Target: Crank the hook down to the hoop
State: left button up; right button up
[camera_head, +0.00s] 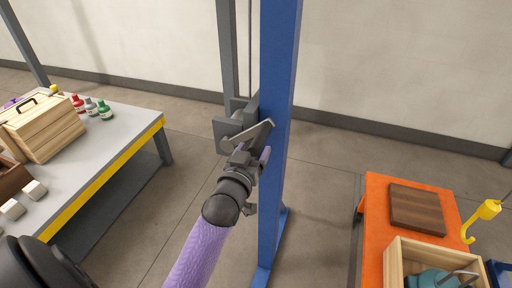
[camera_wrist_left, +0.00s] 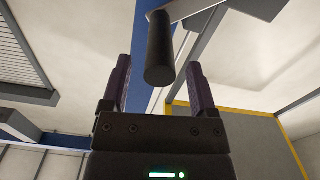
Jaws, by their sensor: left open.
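The winch (camera_head: 232,130) with its grey crank arm (camera_head: 252,133) is mounted on the blue post (camera_head: 280,110). My left gripper (camera_head: 255,158) is just below the crank arm. In the left wrist view the black crank handle (camera_wrist_left: 159,55) hangs between the two open fingers of my left gripper (camera_wrist_left: 160,85), apart from both. The yellow hook (camera_head: 484,215) hangs at the right above the orange table. A grey curved bar, perhaps the hoop (camera_head: 459,275), shows on a teal object (camera_head: 432,281) in a wooden crate (camera_head: 394,262). My right gripper is not in view.
The orange table (camera_head: 376,222) also carries a dark wooden board (camera_head: 417,208). At the left, a grey workbench (camera_head: 105,150) with a yellow edge holds a wooden box (camera_head: 45,130) and several small bottles (camera_head: 91,107). Floor is clear between bench and post.

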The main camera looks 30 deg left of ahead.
pick_arm(q)
jog(key=shift+x, duration=0.95)
grip_shut()
dwell(0.7)
